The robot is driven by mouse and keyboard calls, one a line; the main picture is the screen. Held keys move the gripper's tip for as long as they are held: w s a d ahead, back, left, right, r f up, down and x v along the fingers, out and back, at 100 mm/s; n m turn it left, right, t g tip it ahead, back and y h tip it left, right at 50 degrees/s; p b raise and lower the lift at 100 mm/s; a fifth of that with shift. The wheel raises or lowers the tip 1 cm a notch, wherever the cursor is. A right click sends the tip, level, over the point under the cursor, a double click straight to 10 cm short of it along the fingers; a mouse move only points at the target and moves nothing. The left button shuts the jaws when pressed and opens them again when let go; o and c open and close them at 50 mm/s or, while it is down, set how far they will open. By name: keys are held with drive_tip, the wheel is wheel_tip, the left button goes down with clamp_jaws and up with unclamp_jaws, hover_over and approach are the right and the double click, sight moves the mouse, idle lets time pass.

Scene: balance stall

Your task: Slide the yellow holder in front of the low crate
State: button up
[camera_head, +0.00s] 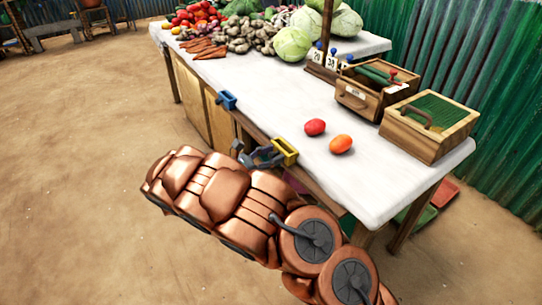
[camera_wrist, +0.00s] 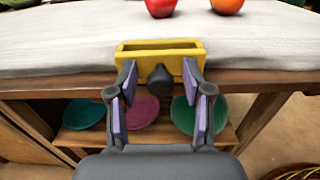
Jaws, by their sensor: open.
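The yellow holder (camera_head: 285,151) is an open-topped rectangular box on the table's front edge. In the wrist view the holder (camera_wrist: 160,44) is straight ahead, with a dark knob (camera_wrist: 160,78) on its front. My gripper (camera_head: 262,156) is at the holder's front. In the wrist view my gripper (camera_wrist: 161,88) is open, one finger on each side of the knob; I cannot tell whether they touch it.
A blue holder (camera_head: 227,100) sits farther left on the same edge. A red (camera_head: 315,127) and an orange fruit (camera_head: 341,144) lie behind the yellow holder. The front edge to its right looks clear. Below, a shelf (camera_wrist: 80,138) holds coloured round dishes.

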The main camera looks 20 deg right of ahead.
clamp_jaws()
idle(0.4)
